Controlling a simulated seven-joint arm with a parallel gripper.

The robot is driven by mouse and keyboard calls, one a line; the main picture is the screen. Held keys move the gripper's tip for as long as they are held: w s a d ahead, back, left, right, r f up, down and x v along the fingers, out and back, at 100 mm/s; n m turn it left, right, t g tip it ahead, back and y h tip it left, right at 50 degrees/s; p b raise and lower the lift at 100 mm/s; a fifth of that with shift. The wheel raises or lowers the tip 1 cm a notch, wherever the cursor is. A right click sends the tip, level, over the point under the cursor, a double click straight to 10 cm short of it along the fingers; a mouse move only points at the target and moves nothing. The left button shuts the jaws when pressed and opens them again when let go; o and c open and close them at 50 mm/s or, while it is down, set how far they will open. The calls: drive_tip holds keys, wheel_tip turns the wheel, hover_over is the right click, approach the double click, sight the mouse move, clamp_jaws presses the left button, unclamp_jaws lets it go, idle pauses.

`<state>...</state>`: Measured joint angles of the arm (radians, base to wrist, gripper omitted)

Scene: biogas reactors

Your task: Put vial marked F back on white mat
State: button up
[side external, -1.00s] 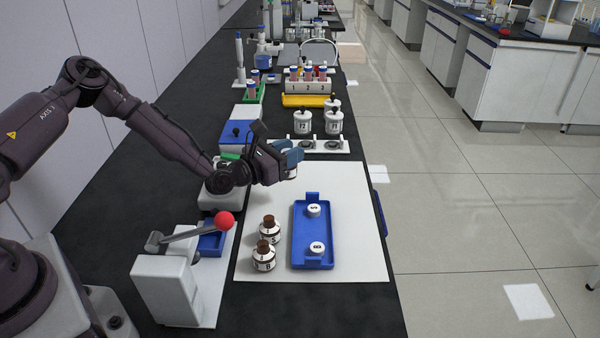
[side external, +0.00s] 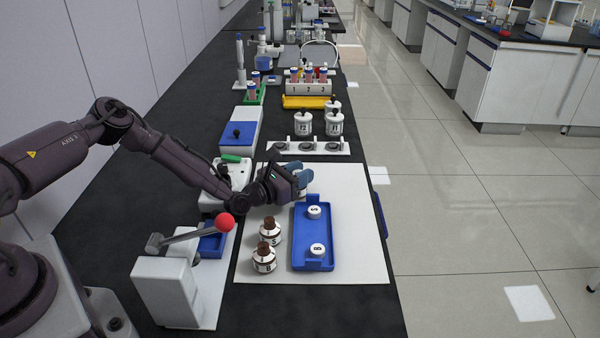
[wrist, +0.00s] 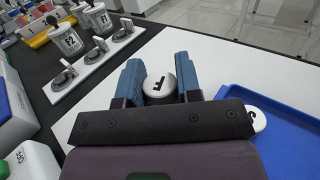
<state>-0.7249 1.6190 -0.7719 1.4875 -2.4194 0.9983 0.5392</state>
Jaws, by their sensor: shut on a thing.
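My gripper (side external: 300,176) is shut on the vial marked F (wrist: 160,86), whose white cap with a black F shows between the blue fingers in the wrist view. In the side external view the vial is mostly hidden by the fingers. The gripper is over the far part of the white mat (side external: 350,190), just beyond the blue tray (side external: 299,240). I cannot tell whether the vial touches the mat. The mat also shows bare around the fingers in the wrist view (wrist: 202,68).
Two white-capped items (side external: 314,212) (side external: 317,250) sit on the tray. Two brown-capped bottles (side external: 270,231) (side external: 264,258) stand on the mat at left. A white holder rack (side external: 335,148) is beyond the mat. A red-knobbed lever (side external: 225,221) stands at left.

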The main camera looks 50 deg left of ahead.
drive_tip(key=o, duration=1)
drive_tip(key=shift+c, duration=0.2)
drive_tip(key=shift+r, duration=0.1)
drive_tip(key=s, duration=0.1)
drive_tip(key=s+r, duration=0.1)
drive_tip(key=s, duration=0.1)
drive_tip(key=shift+a, duration=0.2)
wheel_tip(320, 180, up, 6)
